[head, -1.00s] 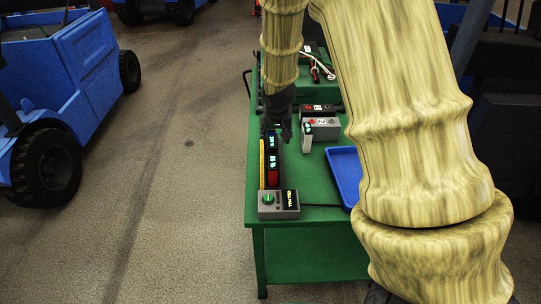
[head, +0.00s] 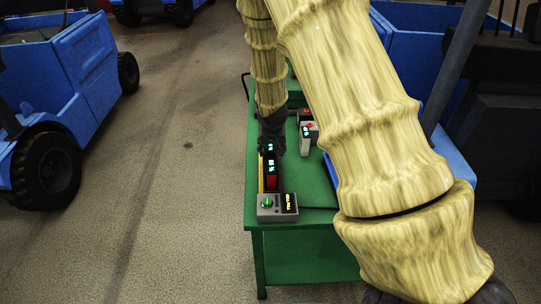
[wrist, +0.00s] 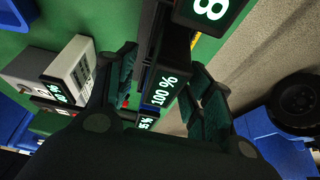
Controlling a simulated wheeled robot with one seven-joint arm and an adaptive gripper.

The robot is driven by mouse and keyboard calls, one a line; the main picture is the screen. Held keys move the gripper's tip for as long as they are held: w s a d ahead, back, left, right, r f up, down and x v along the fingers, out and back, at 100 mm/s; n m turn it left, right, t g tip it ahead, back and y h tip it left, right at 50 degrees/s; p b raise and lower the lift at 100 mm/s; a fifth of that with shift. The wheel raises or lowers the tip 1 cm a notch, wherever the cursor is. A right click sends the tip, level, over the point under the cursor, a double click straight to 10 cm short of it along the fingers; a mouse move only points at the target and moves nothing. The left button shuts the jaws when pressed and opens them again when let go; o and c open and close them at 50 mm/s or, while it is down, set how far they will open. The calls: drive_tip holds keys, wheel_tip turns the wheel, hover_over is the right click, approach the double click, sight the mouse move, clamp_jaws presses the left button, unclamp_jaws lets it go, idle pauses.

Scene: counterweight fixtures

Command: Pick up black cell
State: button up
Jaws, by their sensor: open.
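A row of dark cells with lit displays (head: 271,164) stands in a narrow rack on the green table, in the head view. In the wrist view a black cell (wrist: 166,88) reading "100 %" lies between my gripper's two fingers. My gripper (head: 272,142) points down over the far part of the row and hides some of it. In the wrist view my gripper (wrist: 163,80) is open, one finger on each side of the black cell; I cannot tell whether they touch it. Another display (wrist: 148,122) reading about "15 %" sits just below it.
A grey box with a green button (head: 277,208) stands at the table's front. A white cell (head: 305,140) stands right of the row and also shows in the wrist view (wrist: 70,62). My arm hides much of the table's right side. Blue vehicles (head: 65,85) stand around.

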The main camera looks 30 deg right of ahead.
drive_tip(key=shift+w+f+p, duration=0.35)
drive_tip(key=shift+w+f, duration=0.05)
drive_tip(key=shift+f, duration=0.25)
drive_tip(key=shift+x, duration=1.1)
drive_tip(key=shift+c, duration=0.2)
clamp_jaws()
